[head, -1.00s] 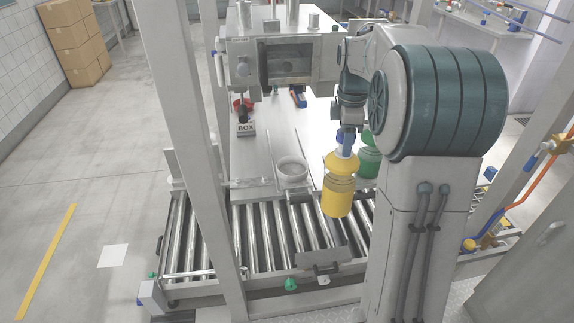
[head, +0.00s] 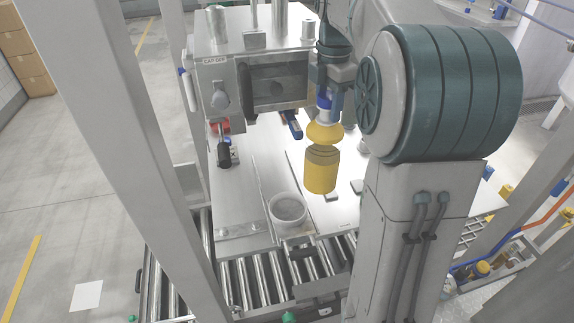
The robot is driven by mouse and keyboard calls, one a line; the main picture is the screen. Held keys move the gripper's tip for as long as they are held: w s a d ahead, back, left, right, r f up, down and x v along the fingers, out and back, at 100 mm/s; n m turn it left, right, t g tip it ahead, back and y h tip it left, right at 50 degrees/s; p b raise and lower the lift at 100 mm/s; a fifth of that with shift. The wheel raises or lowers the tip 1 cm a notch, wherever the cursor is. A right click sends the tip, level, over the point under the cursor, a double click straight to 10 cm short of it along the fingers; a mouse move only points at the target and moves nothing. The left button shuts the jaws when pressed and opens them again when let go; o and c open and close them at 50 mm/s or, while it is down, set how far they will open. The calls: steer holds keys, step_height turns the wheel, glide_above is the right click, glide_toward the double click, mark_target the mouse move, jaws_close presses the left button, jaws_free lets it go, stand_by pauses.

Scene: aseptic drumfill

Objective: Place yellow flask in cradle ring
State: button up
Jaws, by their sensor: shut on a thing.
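The yellow flask (head: 321,170) hangs upright from my gripper (head: 325,105). The cradle ring (head: 288,209) is a pale, open round ring at the front edge of the metal table, below and left of the flask. The flask is apart from the ring and appears higher. No other flask shows clearly now.
A steel cabinet (head: 222,65) with a dark window stands behind the flask. The metal table (head: 226,200) has clear room left of the ring. Rollers (head: 262,280) run in front. A frame post (head: 150,150) stands at left. A blue object (head: 291,124) lies near the cabinet.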

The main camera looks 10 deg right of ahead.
steer(key=a+f+p, duration=0.1)
steer(key=a+f, duration=0.8)
steer(key=shift+f, duration=0.2)
steer(key=shift+s+f, duration=0.1)
steer(key=o, duration=1.3)
